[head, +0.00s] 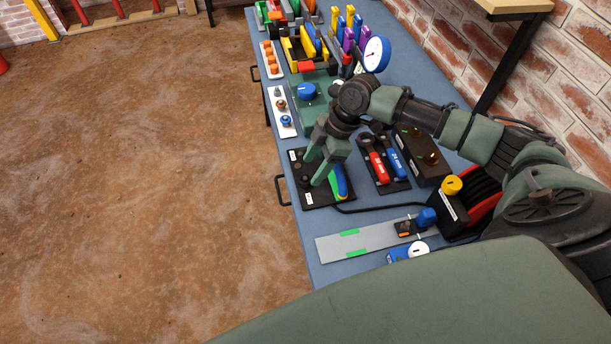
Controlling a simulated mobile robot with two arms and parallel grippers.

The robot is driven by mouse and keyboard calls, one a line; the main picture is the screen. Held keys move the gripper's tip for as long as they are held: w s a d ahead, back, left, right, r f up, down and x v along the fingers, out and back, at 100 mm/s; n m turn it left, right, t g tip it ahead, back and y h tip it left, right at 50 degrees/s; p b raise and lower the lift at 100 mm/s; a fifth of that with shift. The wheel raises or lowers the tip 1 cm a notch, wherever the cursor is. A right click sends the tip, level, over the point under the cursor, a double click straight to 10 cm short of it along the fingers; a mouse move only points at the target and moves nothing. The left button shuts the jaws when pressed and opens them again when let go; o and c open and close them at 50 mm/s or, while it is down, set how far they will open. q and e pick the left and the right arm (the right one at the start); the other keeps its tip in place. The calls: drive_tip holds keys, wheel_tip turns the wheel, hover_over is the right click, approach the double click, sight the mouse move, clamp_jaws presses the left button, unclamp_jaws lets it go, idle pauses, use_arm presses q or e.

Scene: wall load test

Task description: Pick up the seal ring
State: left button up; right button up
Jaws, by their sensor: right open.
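My right gripper (313,171) is open, with its green fingers pointing down over a black plate (328,201) at the near left part of the bench. A blue and green handled piece (341,183) is right beside the fingers on that plate. The fingers look empty, but I cannot tell whether they touch anything. I cannot pick out a seal ring with certainty; small dark details on the black plate beside the fingers are too small to tell. My left gripper is not in view.
Red and blue handled tools (376,166) lie right of the plate. A grey strip with green marks (340,246) lies nearer. A white strip with small knobs (279,111) and a green box with a blue knob (307,92) stand farther back. A brick wall (560,80) bounds the right.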

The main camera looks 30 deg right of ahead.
sight(306, 177)
drive_tip(key=f, duration=0.2)
drive_tip(key=w+f+p, duration=0.1)
drive_tip(key=shift+a+f, duration=0.3)
drive_tip(key=shift+a, duration=0.05)
drive_tip(key=shift+a+f, duration=0.1)
drive_tip(key=shift+f, duration=0.1)
drive_tip(key=c, duration=1.2)
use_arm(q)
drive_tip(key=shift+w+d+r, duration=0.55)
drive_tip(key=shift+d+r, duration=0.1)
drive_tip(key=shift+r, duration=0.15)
use_arm(e)
clamp_jaws()
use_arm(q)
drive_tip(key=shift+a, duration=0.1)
